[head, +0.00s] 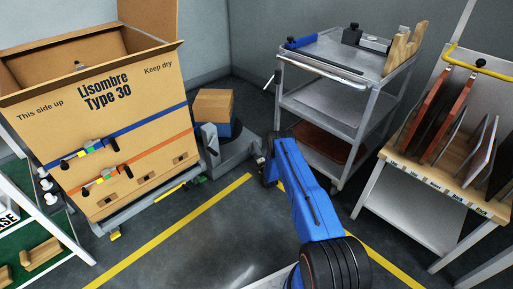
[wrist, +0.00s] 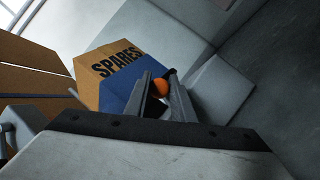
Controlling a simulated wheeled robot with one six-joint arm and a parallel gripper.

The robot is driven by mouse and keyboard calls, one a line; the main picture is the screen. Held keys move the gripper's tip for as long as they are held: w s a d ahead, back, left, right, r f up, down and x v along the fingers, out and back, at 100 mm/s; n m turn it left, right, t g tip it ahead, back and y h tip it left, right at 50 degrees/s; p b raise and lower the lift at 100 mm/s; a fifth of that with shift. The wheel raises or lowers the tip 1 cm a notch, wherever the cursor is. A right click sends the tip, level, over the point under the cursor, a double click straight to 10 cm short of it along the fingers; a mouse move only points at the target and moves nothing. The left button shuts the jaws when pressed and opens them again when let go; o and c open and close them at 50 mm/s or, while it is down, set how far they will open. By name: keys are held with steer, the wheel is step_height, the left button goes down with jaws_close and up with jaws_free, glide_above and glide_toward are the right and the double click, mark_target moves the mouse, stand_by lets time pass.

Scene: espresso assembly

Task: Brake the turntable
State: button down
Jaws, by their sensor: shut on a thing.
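My gripper (wrist: 164,96) is shut on an orange ball-shaped knob (wrist: 160,88), which shows between its two fingers in the wrist view. What the knob is fixed to is hidden behind the fingers. In the head view a low grey base (head: 238,152), apparently the turntable, stands on the floor with a cardboard box with a blue lower band (head: 213,104) on it. The same box, marked SPARES (wrist: 118,62), is just beyond the fingers in the wrist view. My blue arm reaches towards the base in the head view, where the fingertips cannot be made out.
A large Lisombre carton (head: 125,115) with blue and orange straps stands at left. A grey trolley (head: 325,103) with tools stands at back right, and a rack of boards (head: 425,170) at right. Open floor with yellow lines (head: 170,232) lies between.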

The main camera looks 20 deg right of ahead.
steer(key=c, duration=1.5)
jaws_free()
steer(key=shift+s, duration=0.1)
steer(key=shift+s+f, duration=0.2)
steer(key=shift+s, duration=0.1)
steer(key=s, duration=0.9)
steer(key=s+a, duration=0.1)
steer(key=s, duration=0.4)
steer(key=shift+f, duration=0.35)
